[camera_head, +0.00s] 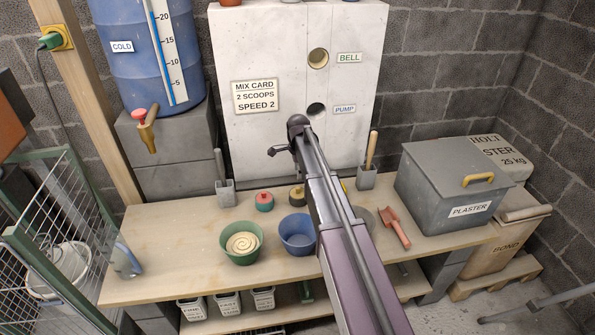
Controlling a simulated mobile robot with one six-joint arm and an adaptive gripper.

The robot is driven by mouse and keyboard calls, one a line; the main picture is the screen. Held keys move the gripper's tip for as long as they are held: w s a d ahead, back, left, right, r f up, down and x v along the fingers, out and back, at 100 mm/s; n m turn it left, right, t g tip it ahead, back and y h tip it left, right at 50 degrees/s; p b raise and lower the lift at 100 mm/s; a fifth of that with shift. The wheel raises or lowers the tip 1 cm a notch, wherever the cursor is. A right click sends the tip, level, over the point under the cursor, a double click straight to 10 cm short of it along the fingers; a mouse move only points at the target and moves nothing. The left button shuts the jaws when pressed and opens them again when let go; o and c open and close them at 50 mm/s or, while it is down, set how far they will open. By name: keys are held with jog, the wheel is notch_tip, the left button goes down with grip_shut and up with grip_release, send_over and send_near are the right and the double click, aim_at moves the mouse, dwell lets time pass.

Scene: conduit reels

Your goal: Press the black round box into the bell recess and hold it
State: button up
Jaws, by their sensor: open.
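The bell recess (318,58) is a round hole in the pale upright panel, beside the green-lettered BELL label (349,58). It looks empty. My gripper (278,151) is in front of the panel, lower than the bell recess and left of the pump recess. It is open, with nothing seen in it, and apart from the black box. My wrist hides part of the gripper.
A red-topped round box (264,201), a green bowl (241,239) and a blue bowl (298,234) stand on the bench (165,240). A red scoop (396,228) and grey plaster bin (452,190) are at the right.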

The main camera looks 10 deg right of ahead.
aim_at(298, 188)
jog(key=shift+f+b, duration=4.2)
jog(key=shift+f, duration=0.1)
grip_shut()
jog(key=shift+r+p, duration=1.05)
jog(key=shift+p, duration=0.05)
jog(key=shift+r+p, duration=1.85)
jog(key=shift+r, duration=0.05)
